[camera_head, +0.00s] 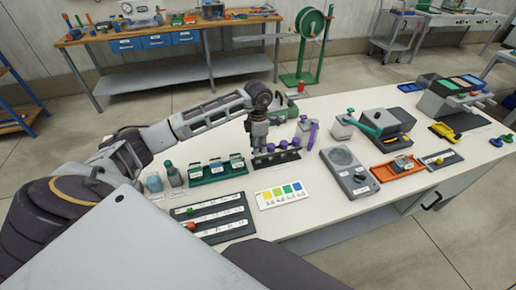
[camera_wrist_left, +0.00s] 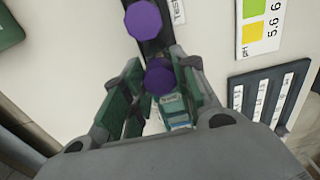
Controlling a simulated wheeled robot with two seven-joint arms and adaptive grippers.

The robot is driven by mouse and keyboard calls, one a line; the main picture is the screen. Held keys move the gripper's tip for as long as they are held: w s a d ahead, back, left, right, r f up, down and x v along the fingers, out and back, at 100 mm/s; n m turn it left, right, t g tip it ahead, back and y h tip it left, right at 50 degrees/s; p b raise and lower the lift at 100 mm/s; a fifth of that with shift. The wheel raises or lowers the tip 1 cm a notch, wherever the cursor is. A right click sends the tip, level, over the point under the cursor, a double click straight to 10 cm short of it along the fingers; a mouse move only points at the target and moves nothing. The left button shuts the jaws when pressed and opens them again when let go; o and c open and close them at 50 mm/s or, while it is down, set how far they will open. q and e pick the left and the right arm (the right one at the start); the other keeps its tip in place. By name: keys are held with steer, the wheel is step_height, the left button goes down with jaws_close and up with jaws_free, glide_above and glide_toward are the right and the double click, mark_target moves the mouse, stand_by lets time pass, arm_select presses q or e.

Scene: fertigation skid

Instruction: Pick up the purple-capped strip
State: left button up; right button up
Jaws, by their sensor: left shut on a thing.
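My left gripper (camera_head: 258,148) points down at the left end of a small dark rack (camera_head: 276,161) on the white bench. In the left wrist view its two green-padded fingers (camera_wrist_left: 160,95) are shut on the purple-capped strip (camera_wrist_left: 160,77), whose round cap shows between them. The strip's body below the cap is mostly hidden, and I cannot tell whether it is clear of the rack. Another purple cap (camera_wrist_left: 145,20) stands farther along the rack, beyond the fingers. My right gripper is not in view.
A green rack of bottles (camera_head: 218,172) stands left of the dark rack. In front lie a colour chart card (camera_head: 283,195) and a dark labelled tray (camera_head: 212,218). A purple upright piece (camera_head: 313,134) and a grey meter (camera_head: 350,172) stand to the right.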

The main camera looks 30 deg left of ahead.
arm_select(q)
step_height(320, 180, up, 8)
steer(key=shift+r, duration=0.25)
stand_by(0.8)
